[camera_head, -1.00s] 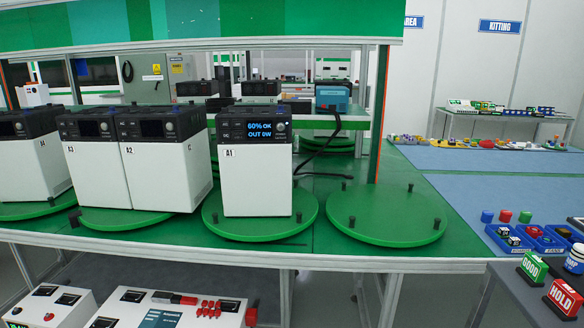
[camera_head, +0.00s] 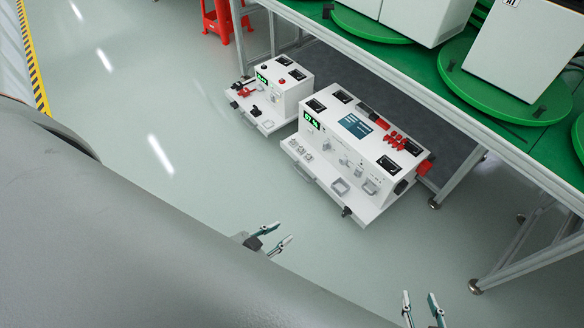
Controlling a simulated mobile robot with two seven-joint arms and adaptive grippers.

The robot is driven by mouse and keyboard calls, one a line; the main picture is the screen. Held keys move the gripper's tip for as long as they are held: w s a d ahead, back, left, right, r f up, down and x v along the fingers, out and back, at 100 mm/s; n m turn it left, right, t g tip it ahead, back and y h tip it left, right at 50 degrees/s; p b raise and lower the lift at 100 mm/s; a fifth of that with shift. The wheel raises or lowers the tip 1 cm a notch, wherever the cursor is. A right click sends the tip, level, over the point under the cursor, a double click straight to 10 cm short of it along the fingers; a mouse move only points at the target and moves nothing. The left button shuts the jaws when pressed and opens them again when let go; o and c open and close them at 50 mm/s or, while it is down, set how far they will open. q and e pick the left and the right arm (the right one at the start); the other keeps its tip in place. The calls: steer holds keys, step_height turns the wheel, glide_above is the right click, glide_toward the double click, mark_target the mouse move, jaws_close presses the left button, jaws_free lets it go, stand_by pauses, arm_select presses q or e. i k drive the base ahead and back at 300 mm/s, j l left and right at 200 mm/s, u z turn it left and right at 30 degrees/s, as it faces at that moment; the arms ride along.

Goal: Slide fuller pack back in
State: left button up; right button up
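White packs stand on green turntables at the upper right. The nearer pack (camera_head: 525,45) is cut off by the frame's top edge, so its screen is hidden. A second white pack (camera_head: 425,18) stands further left. Two white units are on the floor: a smaller one (camera_head: 285,93) and a larger one (camera_head: 340,150), each with a lit green readout too small to read surely. I cannot tell which pack is fuller. My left gripper (camera_head: 276,236) is open and empty over the floor, below the larger unit. My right gripper (camera_head: 420,294) is open and empty at the bottom.
The green bench (camera_head: 440,98) runs along the right, with metal legs and casters below. A red stool (camera_head: 222,18) is at the top. Yellow-black tape (camera_head: 36,70) marks the floor at left. The grey floor (camera_head: 190,120) left of the units is clear.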

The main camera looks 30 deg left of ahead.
mark_target(370, 144)
steer(key=u, duration=0.5)
steer(key=i+j+z, duration=0.3)
steer(key=i, duration=0.2)
steer(key=i+j+z, duration=0.3)
steer(key=i+j, duration=0.05)
steer(key=i, duration=0.1)
